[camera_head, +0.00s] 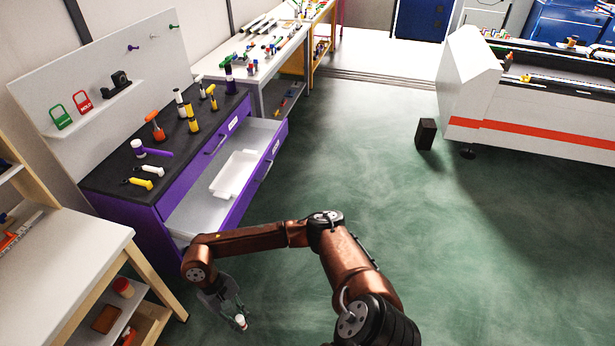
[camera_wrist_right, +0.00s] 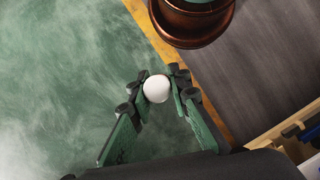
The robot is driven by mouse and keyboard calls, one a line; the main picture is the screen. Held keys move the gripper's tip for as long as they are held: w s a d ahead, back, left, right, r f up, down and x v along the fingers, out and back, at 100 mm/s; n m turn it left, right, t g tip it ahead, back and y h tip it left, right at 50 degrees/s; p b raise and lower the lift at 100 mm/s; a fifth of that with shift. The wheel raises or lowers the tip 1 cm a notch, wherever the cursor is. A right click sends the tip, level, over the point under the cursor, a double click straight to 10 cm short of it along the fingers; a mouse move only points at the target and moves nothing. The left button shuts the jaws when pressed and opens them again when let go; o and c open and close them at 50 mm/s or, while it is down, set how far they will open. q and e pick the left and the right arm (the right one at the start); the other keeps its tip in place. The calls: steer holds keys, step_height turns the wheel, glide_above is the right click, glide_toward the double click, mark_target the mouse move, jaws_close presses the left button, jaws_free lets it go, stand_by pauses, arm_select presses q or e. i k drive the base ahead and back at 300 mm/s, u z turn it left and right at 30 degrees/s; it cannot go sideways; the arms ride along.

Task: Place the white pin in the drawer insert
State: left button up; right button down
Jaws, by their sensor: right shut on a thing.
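The white pin (camera_head: 240,322) is between the fingertips of my right gripper (camera_head: 238,314), above the green floor, in front of the purple cabinet. In the right wrist view the white pin (camera_wrist_right: 157,88) shows only as a round white end; its length is hidden. The right gripper's fingers are closed in on both sides of it. The drawer insert (camera_head: 236,174) is a shallow white tray inside the open drawer (camera_head: 183,219). The gripper is below and to the right of the drawer in the head view, apart from it. My left gripper is not in view.
The purple cabinet's dark top (camera_head: 112,180) holds several white, yellow, orange and purple tools. A wooden-legged workbench (camera_head: 60,270) stands at lower left, close to the gripper. A white machine (camera_head: 535,134) and a small black box (camera_head: 426,133) are at right. The floor between is clear.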

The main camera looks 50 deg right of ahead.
mark_target(237, 174)
steer(key=z, duration=1.45)
steer(key=i, duration=2.55)
steer(key=u, duration=1.25)
steer(key=i, duration=0.4)
steer(key=u, duration=0.35)
